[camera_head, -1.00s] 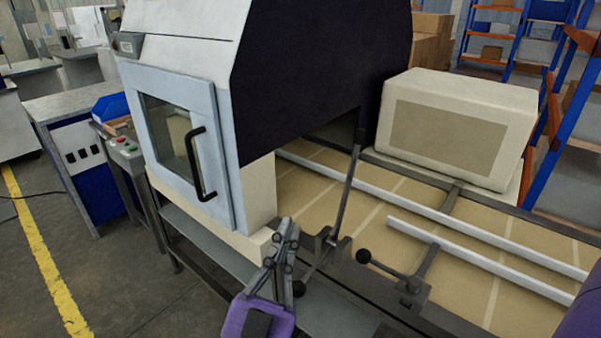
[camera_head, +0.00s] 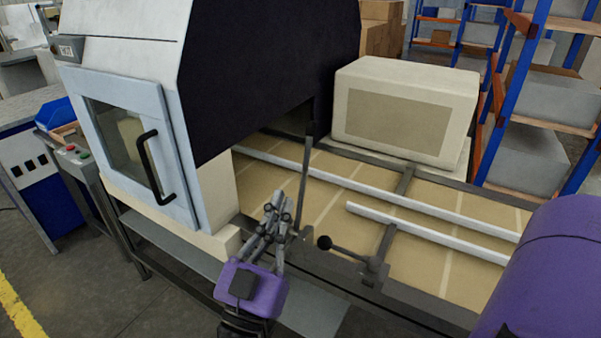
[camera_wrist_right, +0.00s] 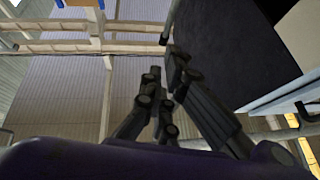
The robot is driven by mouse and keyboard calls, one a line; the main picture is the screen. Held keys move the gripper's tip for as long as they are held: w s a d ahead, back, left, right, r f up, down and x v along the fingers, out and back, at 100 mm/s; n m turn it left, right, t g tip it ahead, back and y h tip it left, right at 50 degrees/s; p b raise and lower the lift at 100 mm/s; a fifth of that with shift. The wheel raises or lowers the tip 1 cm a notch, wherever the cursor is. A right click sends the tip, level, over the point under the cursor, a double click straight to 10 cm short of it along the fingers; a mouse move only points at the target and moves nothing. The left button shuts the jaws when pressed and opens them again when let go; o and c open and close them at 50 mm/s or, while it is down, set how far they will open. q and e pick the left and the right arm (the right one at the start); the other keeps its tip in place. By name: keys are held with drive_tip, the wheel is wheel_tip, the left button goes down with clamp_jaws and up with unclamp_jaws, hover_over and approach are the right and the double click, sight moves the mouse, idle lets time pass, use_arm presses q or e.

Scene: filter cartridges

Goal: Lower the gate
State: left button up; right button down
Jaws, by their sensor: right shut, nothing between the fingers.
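The gate appears to be a thin dark bar (camera_head: 307,180) standing nearly upright at the conveyor's near edge, beside the machine opening. My right gripper (camera_head: 276,208) is shut and empty, fingers pointing up, just left of the bar. My left gripper is out of view.
Pale guide rails (camera_head: 430,232) run along the conveyor. The machine's door (camera_head: 140,150) with its black handle is at left. A cream box (camera_head: 405,110) stands behind the conveyor.

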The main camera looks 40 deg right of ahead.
drive_tip(key=w+d+r, duration=0.1)
drive_tip(key=w+d, duration=0.3)
drive_tip(key=d, duration=0.3)
drive_tip(key=shift+w+r+p, duration=0.25)
drive_tip(key=shift+r+p, duration=0.1)
drive_tip(key=shift+p, duration=0.1)
drive_tip(key=shift+w, duration=0.1)
